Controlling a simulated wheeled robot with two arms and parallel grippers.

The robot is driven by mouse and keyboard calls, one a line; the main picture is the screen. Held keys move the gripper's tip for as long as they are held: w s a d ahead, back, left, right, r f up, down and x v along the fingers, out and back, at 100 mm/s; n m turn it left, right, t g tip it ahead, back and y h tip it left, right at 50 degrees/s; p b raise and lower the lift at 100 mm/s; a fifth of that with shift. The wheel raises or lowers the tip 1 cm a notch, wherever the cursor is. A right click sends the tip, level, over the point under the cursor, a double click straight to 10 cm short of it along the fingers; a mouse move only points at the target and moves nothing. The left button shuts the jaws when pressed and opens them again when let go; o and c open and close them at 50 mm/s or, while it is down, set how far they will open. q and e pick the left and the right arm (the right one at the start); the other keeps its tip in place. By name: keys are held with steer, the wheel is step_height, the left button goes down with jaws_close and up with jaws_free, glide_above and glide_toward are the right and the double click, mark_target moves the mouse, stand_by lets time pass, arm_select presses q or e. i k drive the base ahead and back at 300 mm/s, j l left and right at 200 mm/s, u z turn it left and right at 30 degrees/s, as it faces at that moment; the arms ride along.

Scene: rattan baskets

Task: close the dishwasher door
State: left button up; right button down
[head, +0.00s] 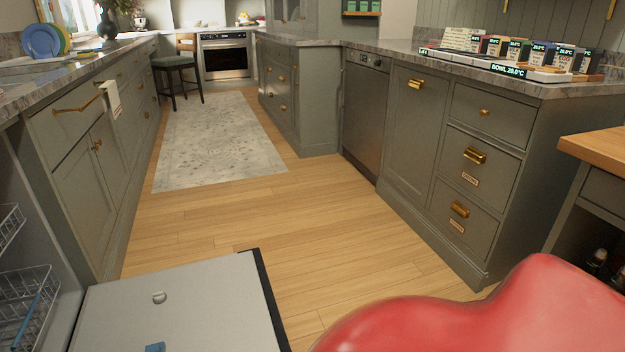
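The open dishwasher door (175,310) lies folded down, roughly flat, at the lower left, with its pale inner face up and a dark strip along its right edge. A small round part and a blue piece show on it. Wire racks (25,300) show at the left edge beside the door, inside the dishwasher opening. The near end of the door is cut off by the frame. Neither of my grippers is in view.
A large smooth red shape (480,310) fills the lower right, close to the door's right side; I cannot tell what it is. Wooden floor (220,225) is clear beyond the door, up to a pale rug (215,140). A stainless appliance front (365,110) is shut among the right cabinets.

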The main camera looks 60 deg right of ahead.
mark_target(225, 303)
steer(key=k+l+z, duration=0.1)
steer(key=z, duration=0.35)
steer(key=k+l+z, duration=0.1)
steer(key=z, duration=0.35)
steer(key=k+l+z, duration=0.15)
steer(key=z, duration=0.25)
